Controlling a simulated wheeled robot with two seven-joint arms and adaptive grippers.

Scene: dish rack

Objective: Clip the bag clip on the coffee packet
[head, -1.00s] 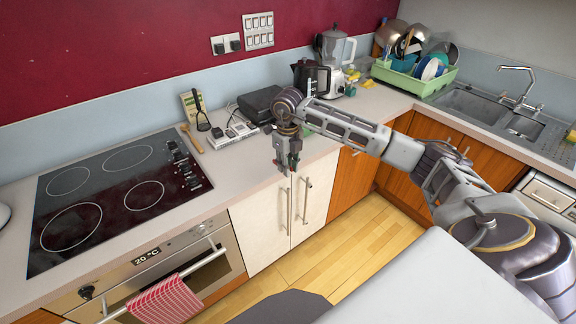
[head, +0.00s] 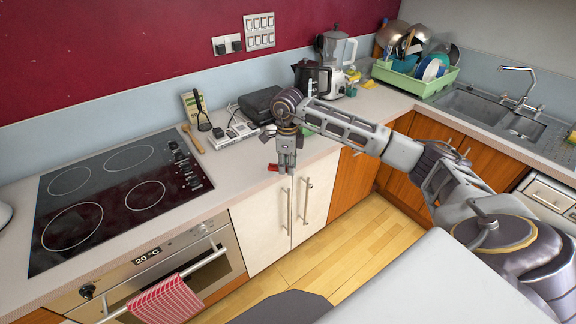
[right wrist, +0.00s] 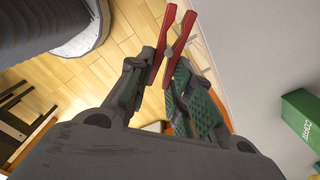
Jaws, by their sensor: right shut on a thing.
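The red bag clip (right wrist: 181,36) is held between the fingers of my right gripper (right wrist: 172,85), its two red arms spread in a V beyond the fingertips. In the head view my right gripper (head: 286,164) hangs in front of the counter edge, with the red clip showing at its left side. A green packet or box (right wrist: 301,120) with pale lettering is on the counter at the right of the wrist view, apart from the clip; I cannot tell whether it is the coffee packet. My left gripper is not in view.
A black hob (head: 119,198) fills the left counter. A spatula (head: 203,120), a wooden utensil (head: 194,140) and a black box (head: 259,104) stand or lie near the wall. A blender (head: 335,62) and green dish rack (head: 413,80) are farther right. The front counter strip is mostly clear.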

